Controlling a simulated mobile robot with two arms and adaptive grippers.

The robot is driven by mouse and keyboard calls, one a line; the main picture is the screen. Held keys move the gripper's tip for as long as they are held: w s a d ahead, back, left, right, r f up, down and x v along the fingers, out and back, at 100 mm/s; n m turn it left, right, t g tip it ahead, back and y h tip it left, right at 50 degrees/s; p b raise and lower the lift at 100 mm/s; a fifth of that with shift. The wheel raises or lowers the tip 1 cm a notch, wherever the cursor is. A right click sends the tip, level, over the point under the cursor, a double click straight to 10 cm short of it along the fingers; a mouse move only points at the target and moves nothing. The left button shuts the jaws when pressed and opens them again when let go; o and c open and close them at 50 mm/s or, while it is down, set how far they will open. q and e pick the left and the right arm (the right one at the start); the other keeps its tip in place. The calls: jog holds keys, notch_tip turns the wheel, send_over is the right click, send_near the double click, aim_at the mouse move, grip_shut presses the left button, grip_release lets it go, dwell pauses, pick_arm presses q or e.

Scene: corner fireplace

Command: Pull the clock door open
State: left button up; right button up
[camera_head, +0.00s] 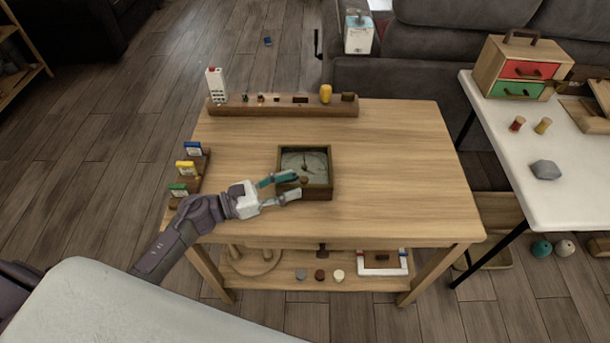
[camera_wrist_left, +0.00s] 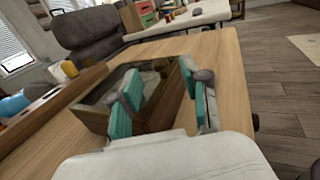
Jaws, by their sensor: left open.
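The clock (camera_head: 305,166) is a square wooden box with a dark face under what looks like a glazed door, standing on the wooden table. It also shows in the left wrist view (camera_wrist_left: 158,118). A small round knob (camera_head: 303,181) sits at its near edge. My left gripper (camera_head: 297,186) is open at the clock's near left corner, its teal-padded fingers on either side of the knob area. Whether a finger touches the knob I cannot tell. In the left wrist view the fingers (camera_wrist_left: 165,98) stand apart in front of the box. The door looks closed. My right gripper is not in view.
The wooden table (camera_head: 400,170) is clear right of the clock. A wooden rail (camera_head: 283,105) with small items runs along the back, and a rack of coloured cards (camera_head: 190,172) stands at the left. A white table (camera_head: 520,150) with a drawer box (camera_head: 518,68) is at the right.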

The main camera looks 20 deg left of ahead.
aim_at(300, 182)
pick_arm(q)
jog(key=shift+p+x, duration=0.3)
jog(key=shift+x, duration=1.95)
grip_shut()
